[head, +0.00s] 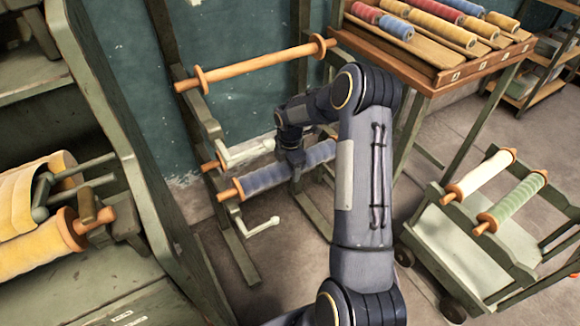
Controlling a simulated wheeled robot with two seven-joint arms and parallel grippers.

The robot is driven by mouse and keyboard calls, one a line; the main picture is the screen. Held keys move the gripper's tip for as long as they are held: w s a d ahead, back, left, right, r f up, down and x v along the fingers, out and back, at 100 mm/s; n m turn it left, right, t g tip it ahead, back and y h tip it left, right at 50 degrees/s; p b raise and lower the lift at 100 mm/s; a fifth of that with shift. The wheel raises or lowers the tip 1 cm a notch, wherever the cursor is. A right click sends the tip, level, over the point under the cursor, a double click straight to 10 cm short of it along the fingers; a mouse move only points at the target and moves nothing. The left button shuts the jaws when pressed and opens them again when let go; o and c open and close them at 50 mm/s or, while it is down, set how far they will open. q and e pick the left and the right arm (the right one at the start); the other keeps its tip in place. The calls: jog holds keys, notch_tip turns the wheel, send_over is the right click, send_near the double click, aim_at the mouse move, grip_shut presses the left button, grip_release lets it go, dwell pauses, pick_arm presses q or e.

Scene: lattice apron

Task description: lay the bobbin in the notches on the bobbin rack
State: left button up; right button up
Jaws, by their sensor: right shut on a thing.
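A blue-grey bobbin (262,181) with orange wooden ends is at the lower part of the green bobbin rack (205,118). My right gripper (291,160) comes down from above and is shut on the bobbin, near the middle of its length. The bobbin lies slightly tilted in the picture, its left end lower and close to the rack's left post. My forearm hides its right end, and I cannot tell whether its ends rest in notches. My left gripper is not in view.
A bare orange roller (255,66) spans the rack's top. Cream crank-like arms (260,228) stick out near the bobbin. A cart (445,232) with white and green bobbins stands at right. A bobbin table (430,55) is behind; a green frame with yellow rolls (40,245) is at left.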

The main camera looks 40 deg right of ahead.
jog(key=shift+f, duration=0.3)
dwell(0.5)
jog(key=o, duration=1.4)
notch_tip(320, 180, up, 8)
jog(key=shift+f+p, duration=0.1)
jog(key=shift+p, duration=0.35)
jog(key=shift+s, duration=0.1)
